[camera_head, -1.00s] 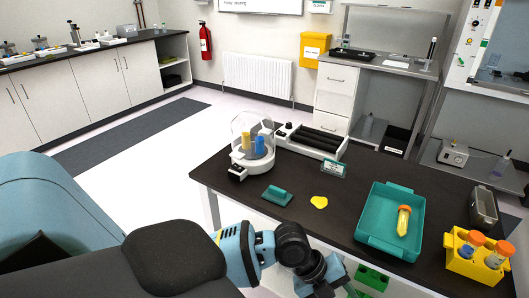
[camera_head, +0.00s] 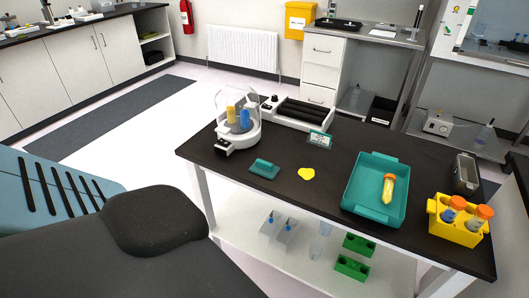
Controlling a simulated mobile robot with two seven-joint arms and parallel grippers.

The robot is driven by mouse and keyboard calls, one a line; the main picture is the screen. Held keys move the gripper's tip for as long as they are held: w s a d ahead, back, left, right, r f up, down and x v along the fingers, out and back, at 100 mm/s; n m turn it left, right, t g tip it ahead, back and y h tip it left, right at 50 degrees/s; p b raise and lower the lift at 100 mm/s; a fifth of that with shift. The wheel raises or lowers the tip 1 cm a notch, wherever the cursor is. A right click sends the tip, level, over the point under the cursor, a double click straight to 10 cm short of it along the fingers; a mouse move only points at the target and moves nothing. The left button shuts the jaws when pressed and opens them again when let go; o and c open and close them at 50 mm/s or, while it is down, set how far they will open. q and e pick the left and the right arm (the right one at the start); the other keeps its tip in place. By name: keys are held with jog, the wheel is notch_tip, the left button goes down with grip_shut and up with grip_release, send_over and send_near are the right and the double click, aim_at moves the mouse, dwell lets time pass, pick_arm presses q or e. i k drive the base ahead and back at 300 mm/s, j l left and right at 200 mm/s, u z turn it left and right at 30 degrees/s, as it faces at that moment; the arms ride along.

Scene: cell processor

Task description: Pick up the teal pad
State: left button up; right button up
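The teal pad (camera_head: 264,169) is a small block with a raised handle-like top. It lies on the dark tabletop (camera_head: 330,198) near the front left part of the table, in front of the domed device and left of a yellow blob. Nothing touches it. Neither of my grippers shows in the head view. Only parts of my own body fill the lower left.
A clear-domed device (camera_head: 239,122) holds yellow and blue tubes. A yellow flat piece (camera_head: 306,174) lies right of the pad. A teal tray (camera_head: 351,203) holds an orange-capped tube (camera_head: 388,188). A yellow rack (camera_head: 455,233) stands at the right. Green racks (camera_head: 351,267) sit on the lower shelf.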

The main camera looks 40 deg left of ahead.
aim_at(266, 169)
jog(key=i, duration=0.7)
jog(key=i+u, duration=0.25)
jog(key=u, duration=1.8)
jog(key=l, duration=0.1)
